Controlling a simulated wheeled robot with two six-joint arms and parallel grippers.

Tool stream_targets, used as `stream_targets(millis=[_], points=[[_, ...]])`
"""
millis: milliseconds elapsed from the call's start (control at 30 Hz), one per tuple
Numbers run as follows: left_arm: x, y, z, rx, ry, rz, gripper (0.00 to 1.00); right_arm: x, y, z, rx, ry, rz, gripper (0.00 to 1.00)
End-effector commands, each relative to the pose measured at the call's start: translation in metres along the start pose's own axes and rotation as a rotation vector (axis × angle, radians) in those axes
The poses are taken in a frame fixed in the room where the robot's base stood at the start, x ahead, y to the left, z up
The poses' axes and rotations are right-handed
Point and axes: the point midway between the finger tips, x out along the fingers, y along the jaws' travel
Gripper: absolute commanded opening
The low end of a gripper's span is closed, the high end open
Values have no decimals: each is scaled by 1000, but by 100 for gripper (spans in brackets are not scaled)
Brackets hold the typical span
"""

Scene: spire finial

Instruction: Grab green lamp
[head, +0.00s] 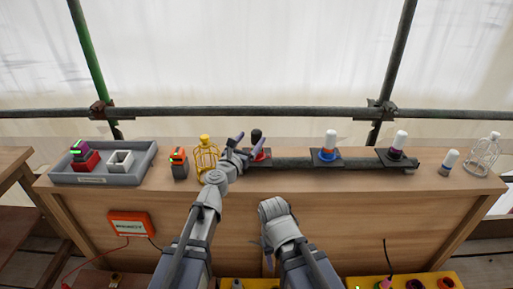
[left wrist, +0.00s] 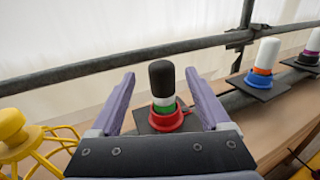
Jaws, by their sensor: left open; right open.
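A stack stands upright on a black plate in the left wrist view. It has a black rounded cap (left wrist: 162,78), a white band, a green ring (left wrist: 165,104) and a red base ring (left wrist: 168,120). The green ring is the only green part I make out on it. The black cap also shows in the head view (head: 256,136). My left gripper (head: 247,146) is open, with its two purple fingers on either side of the stack and apart from it in the left wrist view. My right gripper (head: 275,213) is lower, in front of the bench, open; its fingers are mostly hidden.
A yellow cage-like finial (head: 205,155) stands close left of my left gripper. White-capped stacks (head: 329,145) (head: 398,144) stand to the right on the dark rail. A grey tray (head: 118,178) is at far left, with an orange and black block (head: 179,163) beside it. A scaffold pipe (head: 290,112) runs behind.

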Motion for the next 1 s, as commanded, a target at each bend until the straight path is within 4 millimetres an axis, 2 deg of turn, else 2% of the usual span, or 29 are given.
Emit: stream_targets(millis=[367,633,1000], points=[[49,-1,-5,1,0,-1,80,5,0,0,0,0,0,50],[50,-2,-5,1,0,-1,79,5,0,0,0,0,0,50],[50,-2,-5,1,0,-1,38,5,0,0,0,0,0,50]])
